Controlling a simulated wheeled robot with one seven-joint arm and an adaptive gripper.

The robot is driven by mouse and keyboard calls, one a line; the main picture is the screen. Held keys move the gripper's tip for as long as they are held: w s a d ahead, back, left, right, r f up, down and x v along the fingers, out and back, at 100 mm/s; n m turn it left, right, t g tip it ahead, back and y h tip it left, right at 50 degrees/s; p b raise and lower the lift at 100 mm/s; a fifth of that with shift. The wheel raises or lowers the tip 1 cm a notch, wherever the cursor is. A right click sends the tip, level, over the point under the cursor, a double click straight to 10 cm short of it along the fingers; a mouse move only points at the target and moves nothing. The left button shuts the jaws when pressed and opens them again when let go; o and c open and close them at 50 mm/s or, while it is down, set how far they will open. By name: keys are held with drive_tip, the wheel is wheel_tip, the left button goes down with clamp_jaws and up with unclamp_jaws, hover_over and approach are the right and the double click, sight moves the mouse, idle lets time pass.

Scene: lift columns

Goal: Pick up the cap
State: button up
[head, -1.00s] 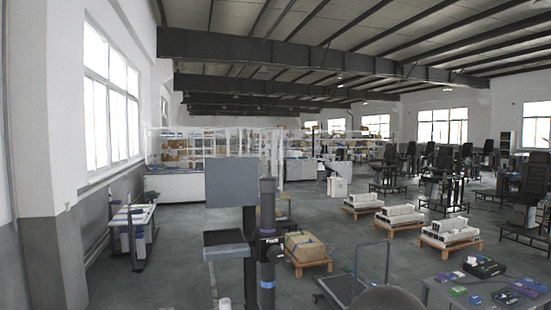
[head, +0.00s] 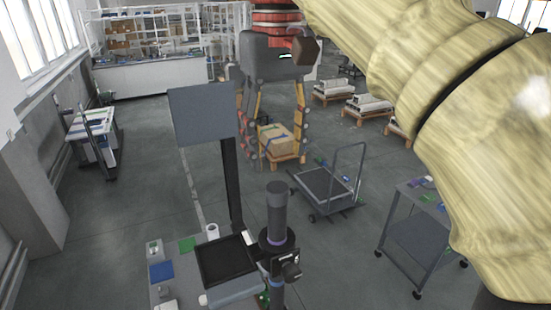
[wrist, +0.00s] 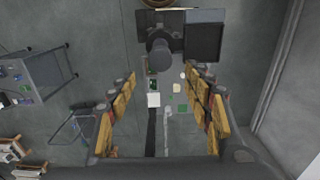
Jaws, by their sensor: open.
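My gripper (head: 278,157) hangs fingers-down in the upper middle of the head view, its yellow-padded fingers spread apart with nothing between them. In the wrist view my gripper (wrist: 161,76) is also wide open, with small items seen far below between the fingers. I cannot make out for sure which item is the cap. A small pale round item (wrist: 182,75) shows near the right fingertip in the wrist view, too small to name. In the head view a small white rounded item (head: 203,299) lies at the bench's front, beside the black tray.
The grey bench (head: 185,285) holds a black tray (head: 226,260), blue box (head: 161,270), green card (head: 187,244) and white cylinder (head: 212,231). A grey panel on a post (head: 203,112) and a dark column (head: 277,210) stand there. Carts (head: 328,188) are at right.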

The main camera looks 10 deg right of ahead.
sight(276, 185)
drive_tip(key=shift+s+f, duration=0.2)
drive_tip(key=shift+f, duration=0.95)
drive_tip(key=shift+w+a+f, duration=0.1)
drive_tip(key=shift+w+f, duration=0.05)
drive_tip(key=shift+f, duration=2.55)
drive_tip(key=shift+c, duration=1.3)
drive_tip(key=c, duration=0.7)
drive_tip(key=shift+c, duration=0.2)
drive_tip(key=shift+r, duration=0.75)
drive_tip(key=s+d+r+p, duration=0.4)
drive_tip(key=s+r, duration=0.7)
drive_tip(key=s, duration=0.2)
drive_tip(key=shift+s+r+p, duration=0.25)
drive_tip(key=shift+r+p, duration=0.05)
drive_tip(key=shift+p, duration=0.05)
